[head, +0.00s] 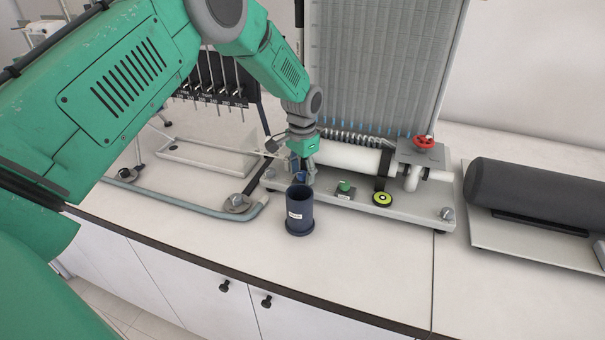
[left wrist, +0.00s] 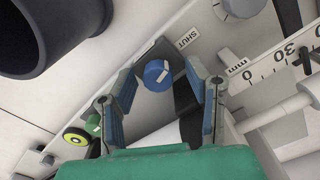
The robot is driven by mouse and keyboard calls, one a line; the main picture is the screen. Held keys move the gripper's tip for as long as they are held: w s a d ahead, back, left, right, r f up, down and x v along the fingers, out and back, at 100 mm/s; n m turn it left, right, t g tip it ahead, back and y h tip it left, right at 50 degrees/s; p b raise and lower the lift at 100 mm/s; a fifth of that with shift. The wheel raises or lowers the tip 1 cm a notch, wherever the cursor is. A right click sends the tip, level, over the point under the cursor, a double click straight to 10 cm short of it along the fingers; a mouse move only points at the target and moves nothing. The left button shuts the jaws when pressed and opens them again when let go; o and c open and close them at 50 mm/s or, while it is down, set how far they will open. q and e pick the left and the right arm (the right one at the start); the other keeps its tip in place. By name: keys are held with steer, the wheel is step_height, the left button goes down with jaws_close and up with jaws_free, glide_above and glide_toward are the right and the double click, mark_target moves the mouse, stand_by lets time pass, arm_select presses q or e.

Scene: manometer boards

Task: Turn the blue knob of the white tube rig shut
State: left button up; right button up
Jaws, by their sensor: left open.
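The white tube rig (head: 350,158) stands on the bench in the middle of the head view, on a grey base plate. Its blue knob (head: 300,176) is at the left end, partly hidden by my left gripper (head: 303,163). My left gripper (left wrist: 160,78) is open, with one finger on each side of the knob. The fingers look apart from the knob; contact cannot be told. My right gripper is out of view.
A dark blue cup (head: 299,215) stands just in front of the knob. The rig also carries a green knob (head: 344,187), a yellow-black disc (head: 382,198) and a red handwheel (head: 423,141). A dark cylinder (head: 535,190) lies at right. A bent pipe (head: 190,207) lies at left.

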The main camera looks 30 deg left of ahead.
mark_target(303, 173)
arm_select(q)
step_height(303, 173, up, 12)
steer(key=shift+f, duration=0.2)
stand_by(0.4)
